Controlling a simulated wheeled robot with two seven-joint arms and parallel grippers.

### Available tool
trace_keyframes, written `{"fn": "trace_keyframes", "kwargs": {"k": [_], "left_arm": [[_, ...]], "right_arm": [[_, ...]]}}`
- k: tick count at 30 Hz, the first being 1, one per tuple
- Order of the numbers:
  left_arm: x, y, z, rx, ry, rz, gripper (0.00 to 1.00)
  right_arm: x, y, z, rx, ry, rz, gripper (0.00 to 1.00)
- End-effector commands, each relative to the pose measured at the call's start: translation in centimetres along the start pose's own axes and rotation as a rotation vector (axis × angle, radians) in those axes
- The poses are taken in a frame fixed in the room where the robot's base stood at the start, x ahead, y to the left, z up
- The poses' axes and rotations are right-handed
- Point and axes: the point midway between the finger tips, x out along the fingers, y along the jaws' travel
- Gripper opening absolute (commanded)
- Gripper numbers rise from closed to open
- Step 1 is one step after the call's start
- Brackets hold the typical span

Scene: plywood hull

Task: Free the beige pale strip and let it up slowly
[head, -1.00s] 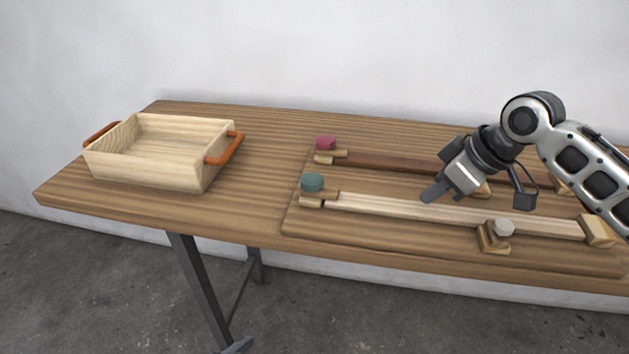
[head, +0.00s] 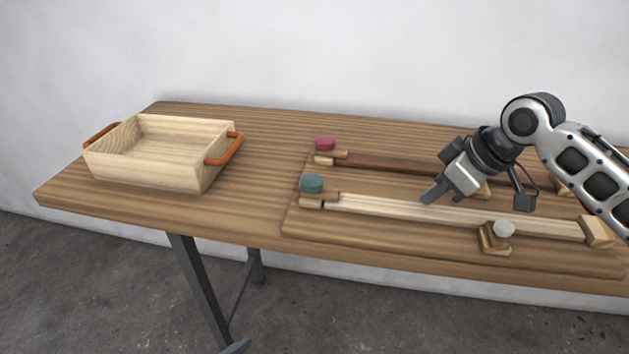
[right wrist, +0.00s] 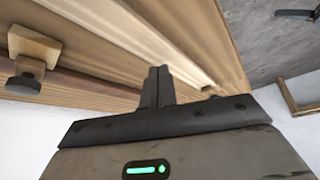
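The beige pale strip (head: 400,209) lies lengthwise on the wooden board, from the block with the teal knob (head: 312,183) to a pale end block (head: 597,232). It looks straight. A small wooden clamp with a grey-white knob (head: 503,229) stands at its front edge, right of the middle. My right gripper (head: 431,193) points down at the strip's middle. In the right wrist view its fingers (right wrist: 158,84) are together, with the pale strip (right wrist: 150,30) just beyond; whether they touch it I cannot tell. My left gripper is out of view.
A dark brown strip (head: 390,162) lies behind, with a pink knob (head: 325,143) at its left end. The right wrist view shows a dark knob on a block (right wrist: 35,50). An empty wooden tray (head: 200,178) with orange handles stands left. The table between is clear.

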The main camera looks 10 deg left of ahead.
Motion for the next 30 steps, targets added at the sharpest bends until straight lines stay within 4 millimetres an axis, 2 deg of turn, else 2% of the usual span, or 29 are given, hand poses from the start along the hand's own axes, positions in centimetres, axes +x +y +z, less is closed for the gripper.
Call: {"fn": "trace_keyframes", "kwargs": {"k": [2,5,8,12,16,21,24,30], "left_arm": [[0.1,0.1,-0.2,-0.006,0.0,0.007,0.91],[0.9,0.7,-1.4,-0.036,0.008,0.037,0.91],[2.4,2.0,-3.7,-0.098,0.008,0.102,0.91],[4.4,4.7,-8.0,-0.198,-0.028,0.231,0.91],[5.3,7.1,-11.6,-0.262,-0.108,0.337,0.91],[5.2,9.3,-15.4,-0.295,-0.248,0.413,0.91],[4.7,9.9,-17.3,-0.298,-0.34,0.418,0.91],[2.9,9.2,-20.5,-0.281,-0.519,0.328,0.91]], "right_arm": [[0.0,0.0,0.0,0.0,0.0,0.0,0.0],[0.0,0.0,0.0,0.0,0.0,0.0,0.0],[0.0,0.0,0.0,0.0,0.0,0.0,0.0],[0.0,0.0,0.0,0.0,0.0,0.0,0.0],[0.0,0.0,0.0,0.0,0.0,0.0,0.0],[0.0,0.0,0.0,0.0,0.0,0.0,0.0],[0.0,0.0,0.0,0.0,0.0,0.0,0.0],[0.0,0.0,0.0,0.0,0.0,0.0,0.0]]}}
